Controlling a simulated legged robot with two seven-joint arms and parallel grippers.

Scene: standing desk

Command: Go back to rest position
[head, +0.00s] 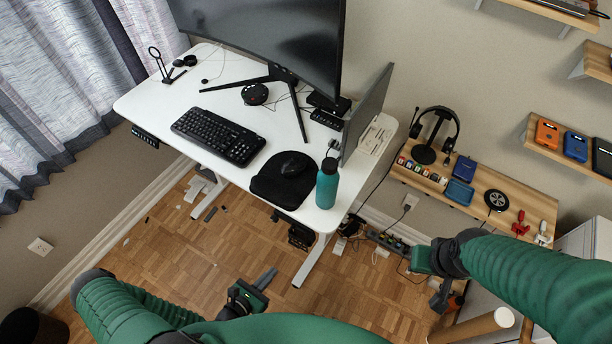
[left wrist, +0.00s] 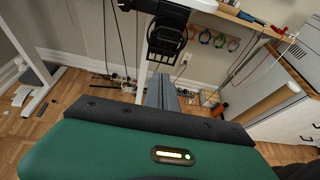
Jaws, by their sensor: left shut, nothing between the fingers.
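My left gripper (head: 266,277) is low over the wooden floor, in front of the white standing desk (head: 225,165) and clear of it. Its grey fingers are together and empty; they also show in the left wrist view (left wrist: 161,92), pointing away from the camera. My right gripper (head: 441,296) hangs at the lower right, in front of the wooden side shelf. It is small and partly hidden by its own wrist, so its finger gap is unclear.
A teal bottle (head: 327,184) stands near the desk's front right corner, by a mouse (head: 294,165) and keyboard (head: 218,136). A headset (head: 437,134) stands on the wooden shelf (head: 535,203). A cardboard tube (head: 470,329) is close to my right gripper. Cables lie below the shelf.

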